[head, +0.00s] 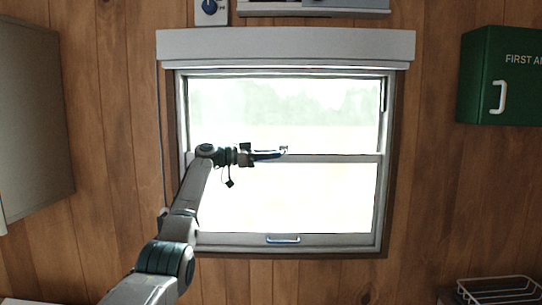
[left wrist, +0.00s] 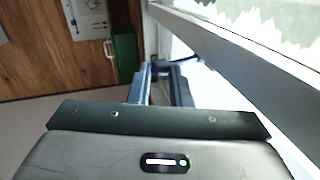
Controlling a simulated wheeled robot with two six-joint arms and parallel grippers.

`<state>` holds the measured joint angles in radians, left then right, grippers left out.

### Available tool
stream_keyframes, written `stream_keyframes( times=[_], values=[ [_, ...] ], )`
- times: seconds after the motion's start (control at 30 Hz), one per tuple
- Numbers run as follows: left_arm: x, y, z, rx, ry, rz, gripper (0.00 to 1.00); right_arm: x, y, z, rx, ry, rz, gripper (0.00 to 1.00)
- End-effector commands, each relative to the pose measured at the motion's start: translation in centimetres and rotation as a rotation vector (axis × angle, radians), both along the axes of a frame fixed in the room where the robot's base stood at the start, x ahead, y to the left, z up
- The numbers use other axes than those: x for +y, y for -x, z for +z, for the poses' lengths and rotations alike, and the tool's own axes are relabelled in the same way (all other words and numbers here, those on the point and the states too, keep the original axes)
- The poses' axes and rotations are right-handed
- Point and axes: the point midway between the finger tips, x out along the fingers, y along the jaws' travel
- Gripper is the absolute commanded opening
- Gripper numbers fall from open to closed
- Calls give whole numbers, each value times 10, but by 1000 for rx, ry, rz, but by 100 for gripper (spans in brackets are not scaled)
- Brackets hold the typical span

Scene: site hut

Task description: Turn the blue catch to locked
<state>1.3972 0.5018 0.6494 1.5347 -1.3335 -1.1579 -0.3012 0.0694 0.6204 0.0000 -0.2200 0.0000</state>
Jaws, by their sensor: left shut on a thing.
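The window's middle rail (head: 335,158) runs across between the upper and lower panes. My left gripper (head: 280,152) is at this rail near its middle, reaching in from the left. In the left wrist view its two fingers (left wrist: 163,78) are shut on a small part beside the rail, which I take to be the blue catch (left wrist: 164,65). The fingers hide most of the catch, so I cannot tell which way it points. My right gripper is not in view.
A blue pull handle (head: 283,239) is on the window's bottom rail. A roller blind box (head: 285,46) is above the window. A green first-aid cabinet (head: 498,76) hangs at right, a grey cabinet (head: 35,120) at left. A wire rack (head: 500,290) is at bottom right.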

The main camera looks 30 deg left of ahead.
Motion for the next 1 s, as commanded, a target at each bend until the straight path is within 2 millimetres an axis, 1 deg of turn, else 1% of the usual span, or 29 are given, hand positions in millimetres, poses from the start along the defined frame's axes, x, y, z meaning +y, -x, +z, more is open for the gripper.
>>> stream_keyframes(
  times=[0.07,0.1,0.2,0.47,0.57,0.67,0.8,1.0],
  values=[
    [-2,0,0,1,1,-2,0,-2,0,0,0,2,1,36],
    [-2,0,0,1,1,-2,24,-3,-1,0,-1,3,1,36],
    [-2,0,0,1,1,-2,40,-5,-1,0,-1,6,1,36],
    [0,0,-1,0,0,0,40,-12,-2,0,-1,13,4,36],
    [5,4,-2,1,-1,1,40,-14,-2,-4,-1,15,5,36],
    [15,13,-5,-1,-2,1,40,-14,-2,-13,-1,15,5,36],
    [37,32,-6,-1,-2,2,40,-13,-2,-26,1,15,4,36],
    [64,56,-4,0,-1,0,40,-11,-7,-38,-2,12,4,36]
  ],
)
